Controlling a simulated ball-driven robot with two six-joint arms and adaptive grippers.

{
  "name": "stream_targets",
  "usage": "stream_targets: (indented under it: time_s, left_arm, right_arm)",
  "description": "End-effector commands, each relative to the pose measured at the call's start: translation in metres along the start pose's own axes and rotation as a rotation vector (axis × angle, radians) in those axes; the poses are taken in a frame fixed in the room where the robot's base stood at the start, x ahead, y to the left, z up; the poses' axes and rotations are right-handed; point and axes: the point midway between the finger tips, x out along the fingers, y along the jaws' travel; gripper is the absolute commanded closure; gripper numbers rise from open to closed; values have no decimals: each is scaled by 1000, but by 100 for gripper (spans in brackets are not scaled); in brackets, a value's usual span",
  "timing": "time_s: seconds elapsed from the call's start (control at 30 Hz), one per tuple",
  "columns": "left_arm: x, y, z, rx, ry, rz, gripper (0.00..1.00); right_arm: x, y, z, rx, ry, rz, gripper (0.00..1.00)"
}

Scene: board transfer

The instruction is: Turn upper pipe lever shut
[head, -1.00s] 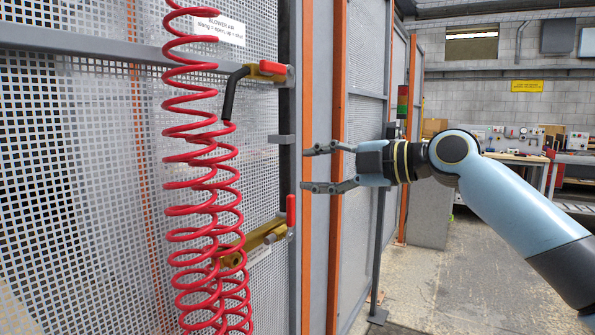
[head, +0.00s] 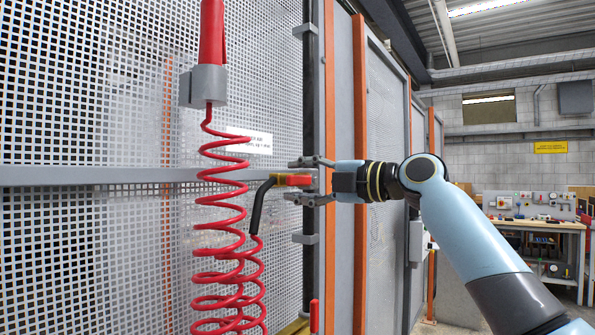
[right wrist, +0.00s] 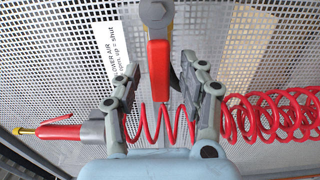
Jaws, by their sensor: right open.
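The upper pipe lever (head: 298,180) is a short red handle on a brass valve at the mesh panel. It lies level along the pipe, and a black hose bends down from the valve's left end. My right gripper (head: 308,181) is at the lever's right part, one finger above it and one below. In the right wrist view, the red lever (right wrist: 159,72) is between the spread fingers of the gripper (right wrist: 163,78), with gaps on both sides. The gripper is open and holds nothing. My left gripper is not in view.
A red coiled hose (head: 222,195) hangs left of the valve from a grey holder (head: 205,86). A white label (head: 249,140) is above the lever. A second red lever (head: 314,316) shows lower down. Orange posts (head: 360,150) stand behind my gripper.

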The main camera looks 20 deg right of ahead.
Motion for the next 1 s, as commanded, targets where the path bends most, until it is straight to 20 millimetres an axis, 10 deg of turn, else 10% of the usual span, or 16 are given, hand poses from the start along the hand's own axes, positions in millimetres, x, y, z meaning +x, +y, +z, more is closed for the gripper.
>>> stream_targets:
  time_s: [0.37,0.7,1.0]
  left_arm:
    - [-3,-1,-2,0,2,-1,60]
    - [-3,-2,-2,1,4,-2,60]
    - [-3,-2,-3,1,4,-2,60]
  right_arm:
    - [9,-1,0,-1,0,-1,58]
    - [9,-1,0,-1,0,-1,100]
    - [9,-1,0,-1,0,-1,100]
